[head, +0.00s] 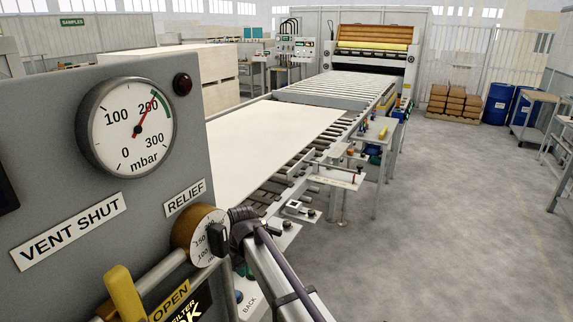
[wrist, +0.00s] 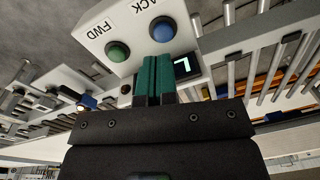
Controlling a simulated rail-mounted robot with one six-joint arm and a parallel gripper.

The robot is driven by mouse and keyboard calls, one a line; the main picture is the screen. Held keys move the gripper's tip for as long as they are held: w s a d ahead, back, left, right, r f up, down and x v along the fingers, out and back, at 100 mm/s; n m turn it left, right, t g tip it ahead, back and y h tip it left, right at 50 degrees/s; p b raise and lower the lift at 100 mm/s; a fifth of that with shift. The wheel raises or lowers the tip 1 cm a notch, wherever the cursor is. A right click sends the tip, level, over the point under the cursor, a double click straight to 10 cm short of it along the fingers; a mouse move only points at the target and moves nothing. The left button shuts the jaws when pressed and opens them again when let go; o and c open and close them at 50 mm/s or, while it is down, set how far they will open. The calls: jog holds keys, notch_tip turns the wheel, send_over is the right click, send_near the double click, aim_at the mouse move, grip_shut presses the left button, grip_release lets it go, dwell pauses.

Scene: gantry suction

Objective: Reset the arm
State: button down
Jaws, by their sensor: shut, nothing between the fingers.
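My gripper (wrist: 155,62) shows in the wrist view as two teal fingers pressed together, shut and empty. The fingertips are in front of a white button box (wrist: 133,17) with a green FWD button (wrist: 118,51) and a blue button (wrist: 162,29). I cannot tell whether they touch it. In the head view my arm (head: 282,277) rises from the bottom edge to beside the relief dial (head: 204,238); I cannot make out the fingers there.
A grey panel (head: 50,140) with a pressure gauge (head: 126,127), its needle near 200 mbar, and a yellow lever (head: 124,292) fills the left. A white sheet (head: 270,140) lies on the roller line behind. Open floor (head: 440,220) lies to the right.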

jog(key=s+d+m, duration=0.3)
jog(key=s+d, duration=0.2)
jog(key=d, duration=0.6)
jog(key=s+d+m, duration=0.4)
jog(key=s+d, duration=0.1)
jog(key=d, duration=0.7)
jog(key=s+d+m, duration=0.3)
jog(key=s+d, duration=0.2)
jog(key=d, duration=0.6)
jog(key=shift+s+d+h, duration=0.2)
jog(key=shift+d+h, duration=0.1)
jog(key=shift+h, duration=0.1)
